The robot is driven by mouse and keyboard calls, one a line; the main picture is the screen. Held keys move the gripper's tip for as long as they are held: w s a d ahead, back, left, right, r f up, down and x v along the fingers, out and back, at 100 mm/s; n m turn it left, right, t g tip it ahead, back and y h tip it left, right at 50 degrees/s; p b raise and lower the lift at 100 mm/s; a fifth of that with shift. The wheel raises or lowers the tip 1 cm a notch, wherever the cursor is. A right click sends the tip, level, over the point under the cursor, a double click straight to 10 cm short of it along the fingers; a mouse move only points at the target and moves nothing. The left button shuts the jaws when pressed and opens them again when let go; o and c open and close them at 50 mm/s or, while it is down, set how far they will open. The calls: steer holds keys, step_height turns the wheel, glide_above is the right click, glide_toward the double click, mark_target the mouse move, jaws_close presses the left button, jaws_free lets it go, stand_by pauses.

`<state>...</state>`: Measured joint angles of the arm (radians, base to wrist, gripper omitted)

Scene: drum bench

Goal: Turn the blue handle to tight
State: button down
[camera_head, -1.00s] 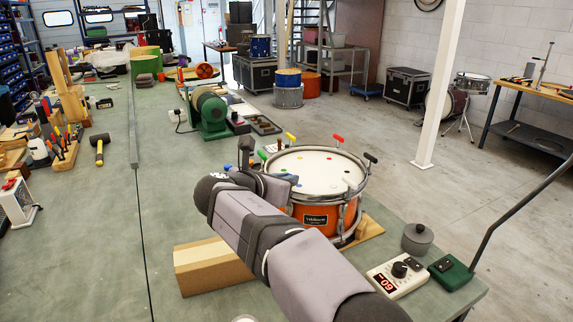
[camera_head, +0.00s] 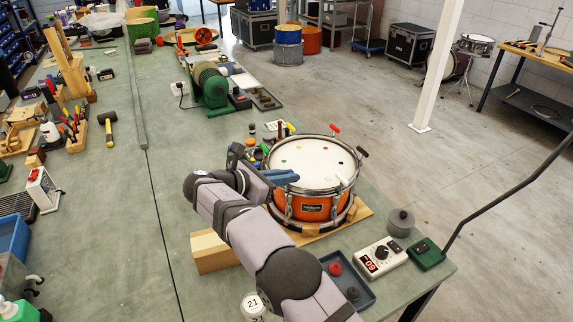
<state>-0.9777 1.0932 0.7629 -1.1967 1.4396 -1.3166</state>
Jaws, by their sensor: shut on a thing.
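An orange drum (camera_head: 313,206) with a white head (camera_head: 313,164) lies flat on a wooden base. Coloured dots mark its head, and T-shaped handles stand around its rim, including a red handle (camera_head: 335,128) and a black handle (camera_head: 362,152). My gripper (camera_head: 283,177) reaches in from the left, its bluish fingers at the drum's front-left rim. It is shut on what appears to be the blue handle, which is mostly hidden by the fingers. The handle's angle cannot be made out.
A wooden block (camera_head: 209,252) lies beneath my arm. A blue tray (camera_head: 350,280) holds red and dark knobs. A box with a red display (camera_head: 381,258) and a grey lidded pot (camera_head: 400,221) stand right of the drum.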

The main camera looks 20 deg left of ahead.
steer(key=shift+p, duration=0.3)
steer(key=c, duration=1.8)
jaws_free()
steer(key=shift+c, duration=0.2)
steer(key=shift+s, duration=0.1)
steer(key=b+v, duration=0.1)
steer(key=v, duration=0.6)
steer(key=shift+b, duration=0.3)
steer(key=shift+a, duration=0.1)
